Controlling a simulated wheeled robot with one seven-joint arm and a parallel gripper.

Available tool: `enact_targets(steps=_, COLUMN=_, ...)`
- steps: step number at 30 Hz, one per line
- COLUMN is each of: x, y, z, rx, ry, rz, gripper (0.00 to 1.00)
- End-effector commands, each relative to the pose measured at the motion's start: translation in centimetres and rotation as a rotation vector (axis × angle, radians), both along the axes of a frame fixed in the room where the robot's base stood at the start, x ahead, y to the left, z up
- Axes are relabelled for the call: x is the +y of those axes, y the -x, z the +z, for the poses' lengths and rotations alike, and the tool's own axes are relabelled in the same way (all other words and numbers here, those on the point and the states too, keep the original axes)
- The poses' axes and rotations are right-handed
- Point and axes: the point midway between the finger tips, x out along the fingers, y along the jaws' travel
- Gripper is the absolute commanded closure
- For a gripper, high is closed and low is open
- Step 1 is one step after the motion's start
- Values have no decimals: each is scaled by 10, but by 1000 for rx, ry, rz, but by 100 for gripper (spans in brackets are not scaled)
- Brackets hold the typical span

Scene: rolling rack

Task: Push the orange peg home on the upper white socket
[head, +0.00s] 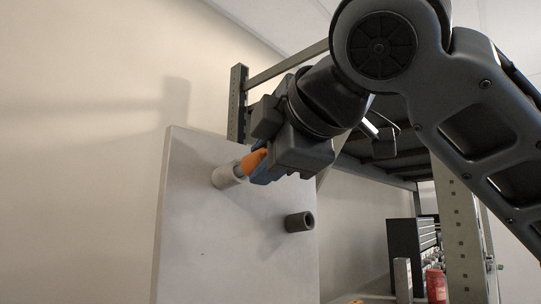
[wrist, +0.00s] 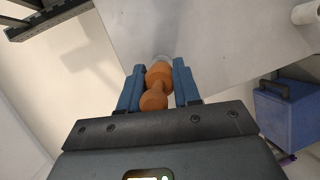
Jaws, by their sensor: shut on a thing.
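The orange peg (head: 254,162) is held in my gripper (head: 260,168), in line with the upper white socket (head: 225,176) on the pale upright panel. A short grey part shows between the orange and the socket's mouth. I cannot tell how deep the peg sits. In the wrist view the orange peg (wrist: 158,82) lies between the two blue fingers of my gripper (wrist: 159,82), with a pale grey end beyond it. The socket is mostly hidden there behind the peg.
A dark grey socket (head: 299,221) sticks out of the panel (head: 215,250) lower right. A metal rack (head: 237,105) stands behind. A dark drawer unit (head: 405,245) and a red item (head: 435,285) are lower right. A blue box (wrist: 288,115) shows right in the wrist view.

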Motion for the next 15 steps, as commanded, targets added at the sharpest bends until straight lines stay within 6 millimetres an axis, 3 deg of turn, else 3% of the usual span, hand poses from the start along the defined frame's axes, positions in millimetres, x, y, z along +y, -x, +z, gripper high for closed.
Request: enact_targets(steps=15, x=12, y=-8, z=-1, rx=-1, ry=-1, rz=2, gripper=100)
